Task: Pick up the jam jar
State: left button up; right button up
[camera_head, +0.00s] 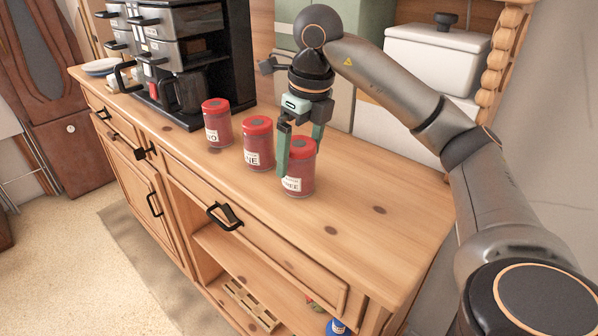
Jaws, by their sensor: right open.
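Three red jars with red lids and white labels stand upright in a row on the wooden dresser top (390,210): a left jar (217,128), a middle jar (257,148) and a right jar (300,175). The label words are only partly readable, so I cannot tell which one is the jam jar. My right gripper (299,155) points down at the right jar, with its green fingers open on either side of that jar. I cannot tell whether a finger touches it. My left gripper is not in view.
A black and silver coffee machine (190,50) stands behind the left jar. A white lidded container (435,60) stands at the back right. The dresser top is clear to the right of the jars. Drawers with black handles (224,217) face the front.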

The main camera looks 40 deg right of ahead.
aim_at(297, 168)
jog(key=shift+w+a+f, duration=0.1)
jog(key=shift+w+f, duration=0.05)
jog(key=shift+f, duration=0.8)
jog(key=shift+w+f, duration=0.1)
jog(key=shift+f, duration=0.85)
grip_shut()
